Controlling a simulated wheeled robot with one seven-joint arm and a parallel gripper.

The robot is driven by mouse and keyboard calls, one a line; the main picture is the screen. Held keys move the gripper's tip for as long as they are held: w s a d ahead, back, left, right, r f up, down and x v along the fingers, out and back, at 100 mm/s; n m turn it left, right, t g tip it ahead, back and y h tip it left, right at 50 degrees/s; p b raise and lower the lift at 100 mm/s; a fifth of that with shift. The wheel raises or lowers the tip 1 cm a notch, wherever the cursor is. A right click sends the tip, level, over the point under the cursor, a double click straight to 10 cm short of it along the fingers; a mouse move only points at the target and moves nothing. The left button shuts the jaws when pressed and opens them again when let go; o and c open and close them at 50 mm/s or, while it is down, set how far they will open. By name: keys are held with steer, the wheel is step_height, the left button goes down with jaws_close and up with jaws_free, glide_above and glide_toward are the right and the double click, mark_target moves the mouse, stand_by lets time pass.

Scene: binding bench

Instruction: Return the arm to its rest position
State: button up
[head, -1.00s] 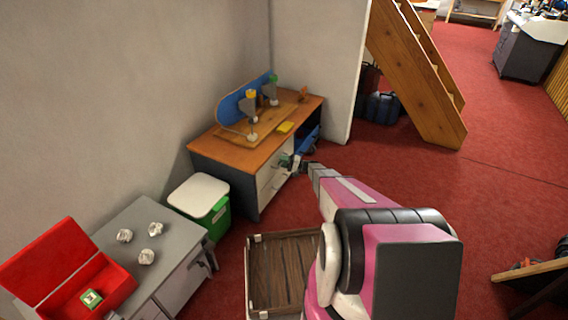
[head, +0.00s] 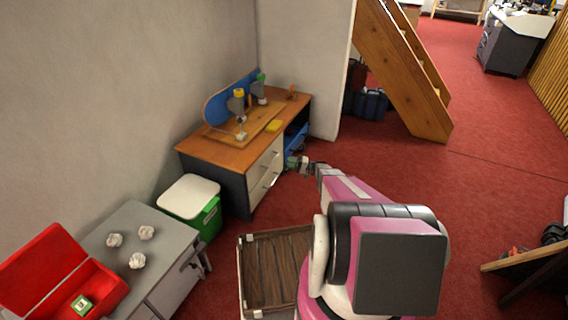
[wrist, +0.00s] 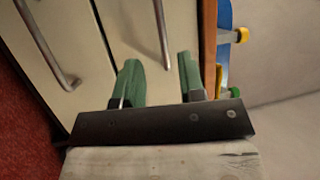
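My arm, pink, black and white, reaches from the lower right of the head view toward the wooden-topped cabinet (head: 232,145). My gripper (head: 294,163) is at the arm's far end, just in front of the cabinet's drawer side and apart from it, as far as I can tell. In the wrist view, its two green fingers (wrist: 158,78) stand apart with nothing between them. Behind them are pale drawer fronts with metal handles (wrist: 163,38). The drawers look shut.
A green bin with a white lid (head: 189,190) stands left of the cabinet. A grey cabinet (head: 134,218) holds an open red box (head: 112,292) and crumpled paper balls (head: 137,260). A wooden crate (head: 241,275) is beside my arm.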

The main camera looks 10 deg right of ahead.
steer(key=shift+d, duration=0.2)
stand_by(0.3)
steer(key=s+a+r+g+h, duration=0.25)
steer(key=s+a+r, duration=0.2)
steer(key=s, duration=0.25)
steer(key=s+a+r+n+g+h, duration=0.1)
steer(key=s+a+r+h, duration=0.2)
steer(key=s+r, duration=0.25)
steer(key=s+a+r+g+h, duration=0.2)
steer(key=s+a+r+h, duration=0.15)
steer(key=s, duration=0.35)
steer(key=s+d+r+h, duration=0.2)
steer(key=s+r+h, duration=0.3)
steer(key=s+r, duration=0.2)
steer(key=s+d+r+t+h, duration=0.1)
steer(key=s+r+h, duration=0.4)
steer(key=s, duration=0.6)
steer(key=shift+s+d+r+n, duration=0.4)
steer(key=shift+d+r, duration=0.25)
steer(key=shift+r, duration=0.2)
steer(key=shift+a, duration=0.1)
